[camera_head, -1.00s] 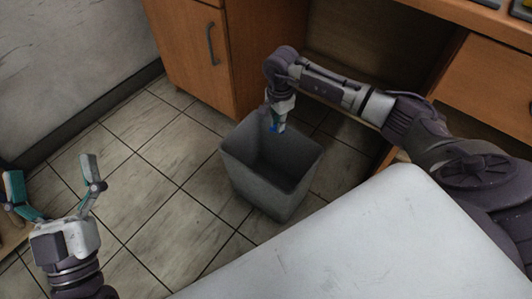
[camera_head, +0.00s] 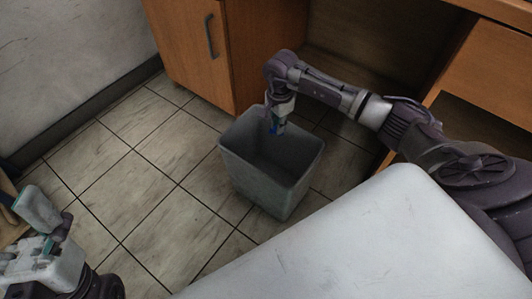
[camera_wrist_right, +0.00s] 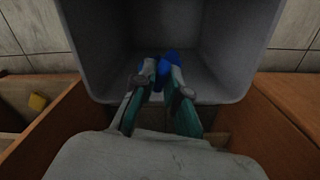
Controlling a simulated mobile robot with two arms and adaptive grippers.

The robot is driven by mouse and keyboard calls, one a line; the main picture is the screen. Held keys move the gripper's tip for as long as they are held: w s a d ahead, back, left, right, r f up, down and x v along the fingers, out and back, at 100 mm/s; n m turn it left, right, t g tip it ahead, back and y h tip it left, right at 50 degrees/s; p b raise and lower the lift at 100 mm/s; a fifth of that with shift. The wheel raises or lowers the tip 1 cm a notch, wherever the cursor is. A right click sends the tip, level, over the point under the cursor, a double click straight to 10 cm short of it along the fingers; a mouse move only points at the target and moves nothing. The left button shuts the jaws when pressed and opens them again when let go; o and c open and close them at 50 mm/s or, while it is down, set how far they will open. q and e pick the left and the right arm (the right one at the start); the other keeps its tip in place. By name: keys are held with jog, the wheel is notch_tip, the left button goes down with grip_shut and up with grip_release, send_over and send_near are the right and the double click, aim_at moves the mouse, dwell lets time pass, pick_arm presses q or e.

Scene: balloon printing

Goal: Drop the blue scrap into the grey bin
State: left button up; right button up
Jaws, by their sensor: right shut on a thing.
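The grey bin (camera_head: 258,183) stands open on the tiled floor in the head view. Its inside wall (camera_wrist_right: 232,45) fills the upper middle of the right wrist view. My right gripper (camera_head: 276,129) points down at the bin's far rim, over the opening. It is shut on the blue scrap (camera_wrist_right: 168,60), which shows between and beyond the fingertips in the wrist view. In the head view only a little blue shows at the fingertips. My left gripper (camera_head: 38,215) is at the lower left, away from the bin and partly cut off; its opening is unclear.
A wooden cabinet (camera_head: 195,45) with a dark handle stands behind the bin, and a desk with drawers (camera_head: 490,75) is at the right. A small yellow object (camera_wrist_right: 38,102) shows at the left of the wrist view. Bare floor tiles (camera_head: 135,185) lie left of the bin.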

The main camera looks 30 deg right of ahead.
jog(key=o, duration=0.8)
jog(key=shift+c, duration=0.2)
notch_tip(320, 180, up, 12)
dwell(0.5)
